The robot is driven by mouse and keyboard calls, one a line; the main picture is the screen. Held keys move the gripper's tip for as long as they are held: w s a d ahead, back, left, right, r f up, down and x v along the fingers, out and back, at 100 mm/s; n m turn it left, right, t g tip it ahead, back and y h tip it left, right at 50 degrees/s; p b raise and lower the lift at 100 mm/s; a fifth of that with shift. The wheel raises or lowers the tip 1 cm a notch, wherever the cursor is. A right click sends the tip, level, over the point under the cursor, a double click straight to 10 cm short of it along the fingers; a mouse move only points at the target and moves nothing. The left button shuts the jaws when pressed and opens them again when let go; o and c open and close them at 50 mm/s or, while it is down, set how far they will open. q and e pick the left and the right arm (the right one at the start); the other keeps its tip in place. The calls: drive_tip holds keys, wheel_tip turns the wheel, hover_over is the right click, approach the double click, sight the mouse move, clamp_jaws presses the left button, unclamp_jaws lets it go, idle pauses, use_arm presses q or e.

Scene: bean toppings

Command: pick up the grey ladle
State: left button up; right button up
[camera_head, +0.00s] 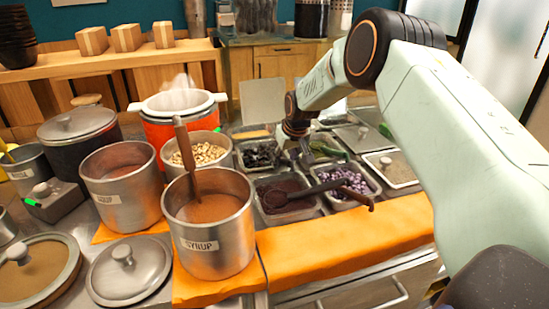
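I cannot tell for sure which utensil is the grey ladle. A dark grey-black ladle (312,190) lies across the tray of dark red paste, its bowl in the paste and its handle pointing right. A brown-handled ladle (187,160) stands upright in the syrup pot (210,250). My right gripper (301,154) points down over the back of the topping trays, behind the dark ladle. Its fingers are small and dark against the trays, so whether they are open or holding anything is unclear. My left gripper is out of view.
Metal trays of toppings (397,170) fill the counter's middle. Several pots stand left, including an orange cooker (172,128). Pot lids (130,270) lie at front left. An orange cloth (345,238) covers the front edge. A brown handle (355,197) sticks out over the purple beans.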

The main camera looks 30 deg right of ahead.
drive_tip(key=shift+d+f, duration=0.15)
drive_tip(key=shift+d, duration=0.25)
drive_tip(key=shift+c, duration=1.4)
drive_tip(key=shift+a, duration=0.35)
clamp_jaws()
